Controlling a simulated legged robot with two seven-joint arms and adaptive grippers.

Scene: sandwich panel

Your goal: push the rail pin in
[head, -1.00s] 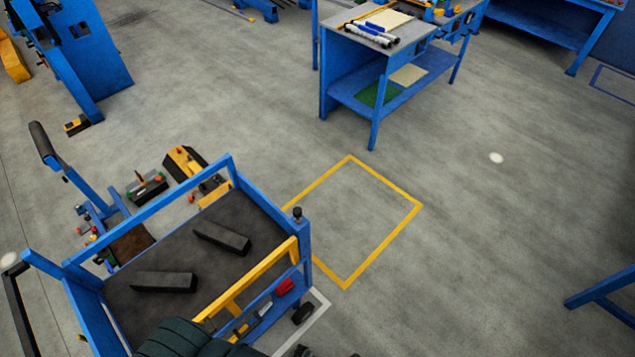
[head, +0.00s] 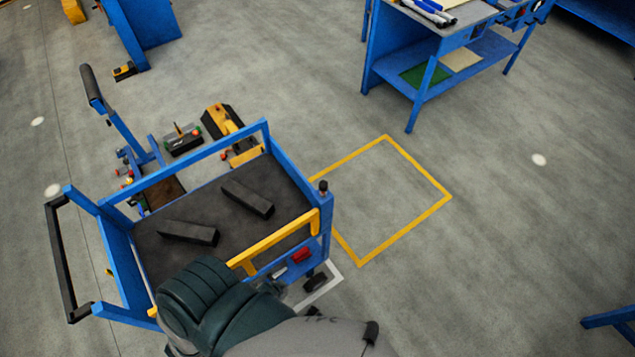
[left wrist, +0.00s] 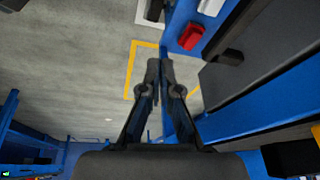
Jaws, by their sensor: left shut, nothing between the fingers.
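The rail pin, a small dark knob (head: 323,187), stands on the right corner post of the blue cart (head: 290,177) in the head view. The yellow rail (head: 275,243) runs along the cart's near side, with its right end just below the pin. My left gripper (left wrist: 160,70) is shut and empty in the left wrist view, in front of a blue cart part and the floor. Its fingertips are hidden in the head view, where an arm of mine covers the near side of the cart. I cannot pick out the pin in the left wrist view. My right gripper is not in view.
Two black blocks (head: 248,198) (head: 188,232) lie on the cart's dark top. A red item (head: 301,255) sits on its lower level and also shows in the left wrist view (left wrist: 190,36). A yellow floor outline (head: 418,177) encloses bare floor right of the cart. A blue workbench (head: 395,62) stands behind.

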